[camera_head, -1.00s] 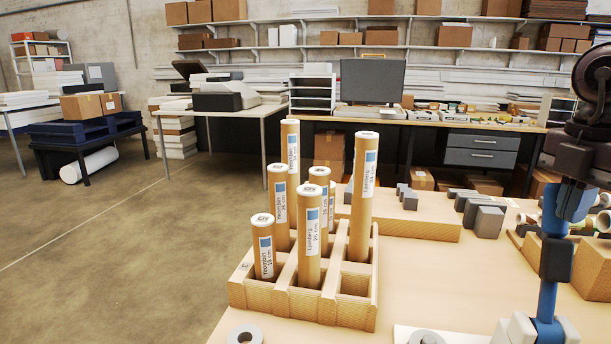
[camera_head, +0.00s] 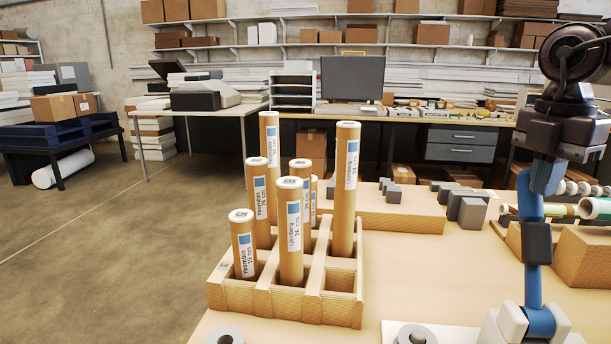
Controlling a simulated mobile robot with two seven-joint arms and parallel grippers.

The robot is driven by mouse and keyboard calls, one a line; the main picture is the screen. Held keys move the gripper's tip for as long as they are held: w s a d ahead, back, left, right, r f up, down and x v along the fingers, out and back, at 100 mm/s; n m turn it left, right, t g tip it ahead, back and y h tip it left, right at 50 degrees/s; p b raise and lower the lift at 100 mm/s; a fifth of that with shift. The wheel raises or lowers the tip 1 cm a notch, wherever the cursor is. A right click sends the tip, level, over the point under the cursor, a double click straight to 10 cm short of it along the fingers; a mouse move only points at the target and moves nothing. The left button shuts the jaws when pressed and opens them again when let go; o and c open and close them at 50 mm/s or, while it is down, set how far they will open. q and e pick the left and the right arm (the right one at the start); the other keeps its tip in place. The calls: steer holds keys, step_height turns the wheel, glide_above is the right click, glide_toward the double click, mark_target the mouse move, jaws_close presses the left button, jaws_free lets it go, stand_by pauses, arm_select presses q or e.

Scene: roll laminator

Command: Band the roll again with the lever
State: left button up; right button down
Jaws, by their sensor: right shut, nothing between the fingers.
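My right arm comes down from the upper right to a white-and-blue end at the bottom edge. My right gripper (camera_head: 527,323) is there, shut and empty, partly cut off by the frame. Its fingertips do not show clearly. Several brown cardboard tubes with white-and-blue labels stand upright in a wooden rack (camera_head: 234,296), left of the gripper. A short labelled tube (camera_head: 245,250) stands at the front left. I cannot make out a lever or tell which roll is the one to band. My left gripper is out of view.
A grey ring (camera_head: 226,337) lies at the front edge. Another ring (camera_head: 412,336) sits on a white plate (camera_head: 455,331) left of the gripper. Grey blocks (camera_head: 472,213) stand behind. A pale roll (camera_head: 592,208) lies at the right. The tabletop (camera_head: 430,285) right of the rack is clear.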

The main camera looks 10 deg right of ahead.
stand_by(0.3)
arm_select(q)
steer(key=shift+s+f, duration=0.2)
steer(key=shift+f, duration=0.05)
arm_select(e)
steer(key=shift+f, duration=0.65)
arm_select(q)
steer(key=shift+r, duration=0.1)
arm_select(e)
steer(key=shift+s, duration=0.25)
steer(key=shift+s+a+p, duration=0.3)
steer(key=shift+s, duration=0.5)
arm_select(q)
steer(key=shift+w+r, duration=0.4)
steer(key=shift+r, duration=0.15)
arm_select(e)
steer(key=shift+w, duration=0.1)
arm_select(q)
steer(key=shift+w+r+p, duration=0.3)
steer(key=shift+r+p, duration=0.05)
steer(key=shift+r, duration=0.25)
arm_select(e)
step_height(320, 180, up, 8)
